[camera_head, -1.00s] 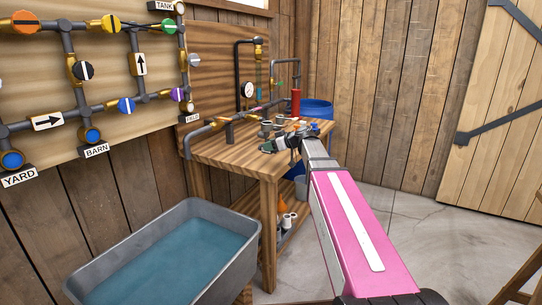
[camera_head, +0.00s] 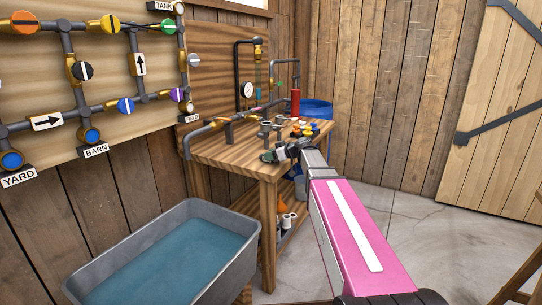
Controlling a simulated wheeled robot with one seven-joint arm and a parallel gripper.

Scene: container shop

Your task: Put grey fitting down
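My gripper (camera_head: 272,156) is over the near right part of the wooden workbench (camera_head: 224,153), small in the view. Its fingertips are too small to tell whether they are open, shut or holding something. Grey fittings (camera_head: 265,128) stand on the bench top just behind my gripper, and another one (camera_head: 279,123) stands beside them. I cannot tell which of these, if any, is the task's grey fitting. Whether my gripper touches the bench top is not clear.
Small coloured parts (camera_head: 305,128) lie at the bench's right end, near a red cylinder (camera_head: 295,102) and a blue barrel (camera_head: 316,109). Pipework with a gauge (camera_head: 247,90) stands at the back. A grey water trough (camera_head: 180,254) stands in front. The bench's front left top is clear.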

